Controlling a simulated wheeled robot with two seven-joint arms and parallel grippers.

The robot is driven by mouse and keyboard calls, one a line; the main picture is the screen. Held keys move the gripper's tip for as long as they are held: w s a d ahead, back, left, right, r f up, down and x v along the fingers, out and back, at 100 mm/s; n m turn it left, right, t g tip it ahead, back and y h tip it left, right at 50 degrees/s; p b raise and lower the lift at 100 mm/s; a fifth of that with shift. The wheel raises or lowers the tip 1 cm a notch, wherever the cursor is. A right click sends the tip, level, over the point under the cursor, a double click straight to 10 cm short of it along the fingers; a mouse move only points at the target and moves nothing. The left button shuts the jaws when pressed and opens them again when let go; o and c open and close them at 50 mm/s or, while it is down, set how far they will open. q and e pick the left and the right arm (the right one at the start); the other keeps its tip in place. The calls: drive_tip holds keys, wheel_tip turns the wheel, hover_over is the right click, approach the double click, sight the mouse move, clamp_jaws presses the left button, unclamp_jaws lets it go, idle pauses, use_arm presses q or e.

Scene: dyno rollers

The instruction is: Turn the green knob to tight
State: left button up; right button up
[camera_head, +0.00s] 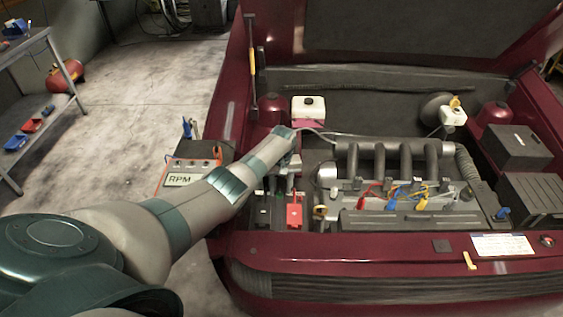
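My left arm reaches in from the lower left over the car's open engine bay. My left gripper (284,180) points down just behind a black block and a red block (294,215) at the front left of the bay. Its fingers are small and dark here, and I cannot tell whether they are open or shut. I cannot make out a green knob clearly; the gripper and forearm cover the area around the fingertips. My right gripper is not in view.
A grey manifold (385,160) with red, blue and yellow leads fills the middle of the bay. An RPM meter box (180,180) stands left of the car. A white-capped reservoir (309,108) is behind the gripper. The car's front edge (400,250) lies nearest me.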

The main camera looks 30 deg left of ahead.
sight(282, 194)
use_arm(q)
wheel_tip(282, 194, up, 16)
drive_tip(key=b, duration=0.2)
drive_tip(key=shift+w+d, duration=0.15)
drive_tip(key=shift+d, duration=0.05)
idle(0.7)
